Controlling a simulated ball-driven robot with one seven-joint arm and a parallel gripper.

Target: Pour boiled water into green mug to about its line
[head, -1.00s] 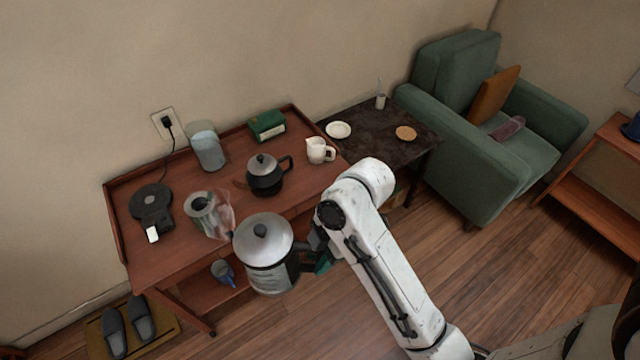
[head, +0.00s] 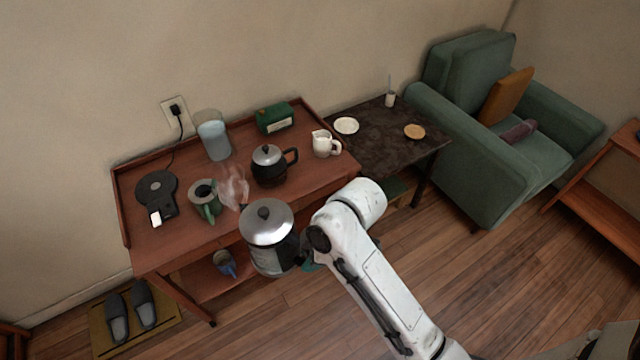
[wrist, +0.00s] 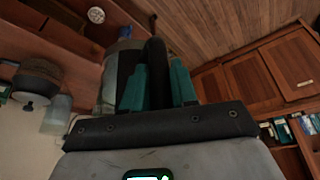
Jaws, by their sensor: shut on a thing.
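The silver kettle (head: 271,240) with a domed lid and black handle is held upright at the table's front edge. My gripper (head: 310,262) is shut on its black handle; in the wrist view the teal fingers (wrist: 157,85) clasp the handle from both sides. The green mug (head: 206,202) stands on the wooden table, to the left of and behind the kettle, apart from it. Its opening shows dark; I cannot make out the line or water level. Pale steam (head: 233,187) hangs between mug and kettle.
A dark teapot (head: 270,166), cream pitcher (head: 324,145), glass container (head: 214,141) and green box (head: 274,118) stand on the table. A black kettle base (head: 156,194) lies at left. A blue mug (head: 224,262) is on the lower shelf.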

